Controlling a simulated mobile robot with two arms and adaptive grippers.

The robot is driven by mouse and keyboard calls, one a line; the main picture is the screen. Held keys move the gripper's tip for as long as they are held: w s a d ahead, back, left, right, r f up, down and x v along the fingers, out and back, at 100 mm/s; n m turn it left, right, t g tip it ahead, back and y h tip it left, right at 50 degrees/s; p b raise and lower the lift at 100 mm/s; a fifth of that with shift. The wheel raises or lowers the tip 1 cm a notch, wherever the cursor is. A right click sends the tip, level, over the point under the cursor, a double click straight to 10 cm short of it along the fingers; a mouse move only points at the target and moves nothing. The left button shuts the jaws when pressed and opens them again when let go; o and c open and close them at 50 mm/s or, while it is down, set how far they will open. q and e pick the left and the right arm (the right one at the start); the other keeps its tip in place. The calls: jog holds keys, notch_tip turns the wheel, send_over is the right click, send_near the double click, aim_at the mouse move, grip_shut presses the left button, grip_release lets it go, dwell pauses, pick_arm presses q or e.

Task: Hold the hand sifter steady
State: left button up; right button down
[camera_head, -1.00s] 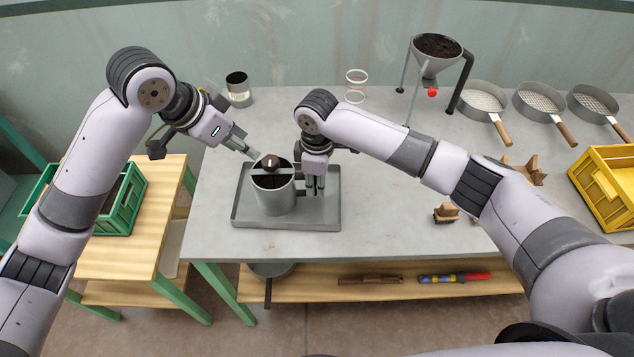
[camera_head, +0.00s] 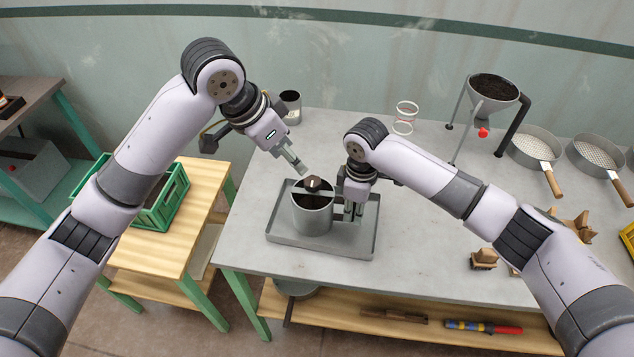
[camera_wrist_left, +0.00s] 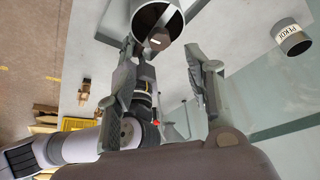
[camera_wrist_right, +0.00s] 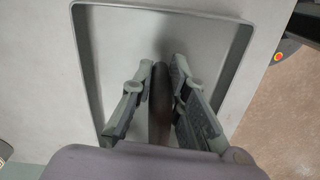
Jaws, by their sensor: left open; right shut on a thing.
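The hand sifter (camera_head: 312,220) is a grey metal cup with dark contents, a bar across its mouth and a dark knob (camera_head: 313,184) on top. It stands upright in a shallow grey tray (camera_head: 285,246). My right gripper (camera_head: 350,212) is shut on the sifter's upright handle at its right side. The right wrist view shows the handle (camera_wrist_right: 160,110) between the fingers, above the tray. My left gripper (camera_head: 299,168) is open and empty just above and left of the knob. In the left wrist view, the sifter (camera_wrist_left: 145,18) lies just beyond its fingertips.
A labelled can (camera_head: 290,108) stands behind the left gripper. A ringed clear item (camera_head: 405,118), a funnel stand (camera_head: 494,92) with dark material and round sieves (camera_head: 535,147) stand farther right. Wooden pieces (camera_head: 484,259) lie at front right. A green crate (camera_head: 172,203) is on the left bench.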

aim_at(312, 181)
pick_arm(q)
jog(key=x, duration=1.1)
jog(key=shift+d, duration=0.1)
jog(key=c, duration=1.1)
jog(key=shift+c, duration=0.2)
